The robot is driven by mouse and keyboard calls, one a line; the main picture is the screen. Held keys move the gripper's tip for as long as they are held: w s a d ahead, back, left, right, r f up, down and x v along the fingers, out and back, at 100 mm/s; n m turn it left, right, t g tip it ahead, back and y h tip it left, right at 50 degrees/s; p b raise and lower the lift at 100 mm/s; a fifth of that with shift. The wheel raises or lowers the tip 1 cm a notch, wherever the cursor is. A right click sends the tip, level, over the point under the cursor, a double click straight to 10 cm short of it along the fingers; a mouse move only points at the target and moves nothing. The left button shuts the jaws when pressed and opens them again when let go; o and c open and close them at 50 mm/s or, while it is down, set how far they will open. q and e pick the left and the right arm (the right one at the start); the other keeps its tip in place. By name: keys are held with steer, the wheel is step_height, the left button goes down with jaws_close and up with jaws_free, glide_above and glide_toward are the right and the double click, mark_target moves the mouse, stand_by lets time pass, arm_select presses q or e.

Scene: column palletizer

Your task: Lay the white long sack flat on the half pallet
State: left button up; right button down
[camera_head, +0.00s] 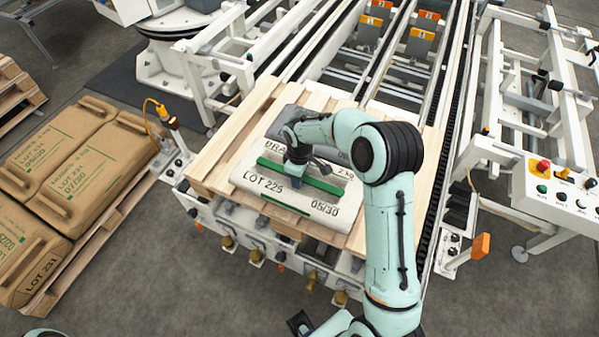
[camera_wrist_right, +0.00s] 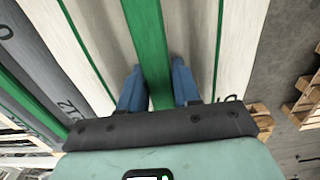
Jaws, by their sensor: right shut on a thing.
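The white long sack (camera_head: 262,182) has a green stripe and dark lettering. In the head view it appears level over the front part of the wooden half pallet (camera_head: 218,158); I cannot tell whether its underside fully touches the boards. My right gripper (camera_head: 297,178) points down at the sack's middle and is shut on its green band. The right wrist view shows the blue fingers on either side of the green band (camera_wrist_right: 150,50). The gripper and arm hide part of the sack. My left gripper is not in view.
A grey sack (camera_head: 290,120) lies behind the white sack on the half pallet. Brown sacks (camera_head: 75,180) lie on another pallet at the left. Conveyor rails extend behind the half pallet, and a control box (camera_head: 560,193) stands at the right. Floor is clear in front.

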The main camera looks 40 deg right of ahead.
steer(key=shift+w+f, duration=0.15)
steer(key=shift+f, duration=1.15)
steer(key=shift+f, duration=0.1)
steer(key=c, duration=1.2)
jaws_free()
steer(key=shift+f, duration=0.25)
steer(key=o, duration=0.4)
steer(key=shift+s, duration=0.2)
steer(key=shift+r, duration=0.1)
step_height(320, 180, up, 12)
steer(key=shift+r+p, duration=0.15)
steer(key=shift+p, duration=0.15)
steer(key=shift+a, duration=0.1)
